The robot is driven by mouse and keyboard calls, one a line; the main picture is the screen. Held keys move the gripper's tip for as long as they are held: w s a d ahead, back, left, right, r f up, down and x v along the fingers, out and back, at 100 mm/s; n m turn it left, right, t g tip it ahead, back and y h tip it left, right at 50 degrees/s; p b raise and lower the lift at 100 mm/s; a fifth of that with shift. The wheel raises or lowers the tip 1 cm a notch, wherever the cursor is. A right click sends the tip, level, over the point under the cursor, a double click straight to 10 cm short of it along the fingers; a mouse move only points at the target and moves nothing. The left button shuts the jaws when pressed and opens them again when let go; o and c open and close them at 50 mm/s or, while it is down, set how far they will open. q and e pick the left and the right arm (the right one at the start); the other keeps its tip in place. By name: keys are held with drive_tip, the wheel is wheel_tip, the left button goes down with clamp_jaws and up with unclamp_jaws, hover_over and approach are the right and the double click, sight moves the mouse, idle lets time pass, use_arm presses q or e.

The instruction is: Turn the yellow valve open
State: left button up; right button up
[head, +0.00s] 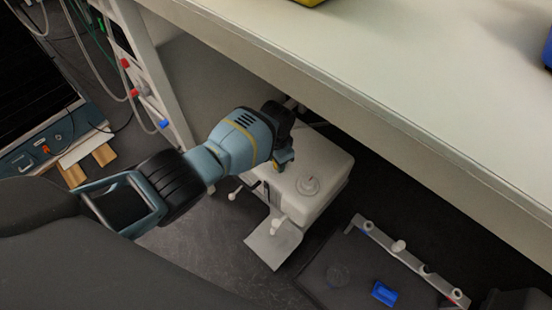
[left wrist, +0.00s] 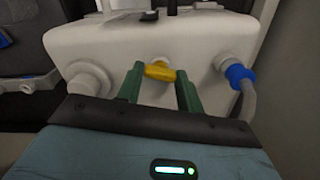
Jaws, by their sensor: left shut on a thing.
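The yellow valve (left wrist: 160,72) is a small handle on the side of a white tank (left wrist: 110,42), seen in the left wrist view. Its handle lies nearly level, tilted slightly down to the right. My left gripper (left wrist: 159,76) has its two green fingers on either side of the handle and is shut on it. In the head view my left gripper (head: 281,161) reaches down to the white tank (head: 326,160), which stands on the floor under a bench. The gripper mostly hides the valve there. My right gripper is in neither view.
The bench edge (head: 400,125) overhangs close to my left arm. A blue-collared hose (left wrist: 240,78) leaves the tank right of the valve, and a round white port (left wrist: 88,78) is left of it. A dark tray (head: 345,265) with a blue block (head: 384,293) lies at lower right.

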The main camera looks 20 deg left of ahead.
use_arm(q)
drive_tip(key=shift+n, duration=1.5)
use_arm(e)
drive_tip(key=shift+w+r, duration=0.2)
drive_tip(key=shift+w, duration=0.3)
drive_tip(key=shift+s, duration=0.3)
use_arm(q)
drive_tip(key=o, duration=1)
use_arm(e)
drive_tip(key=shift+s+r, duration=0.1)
use_arm(q)
drive_tip(key=shift+r, duration=0.1)
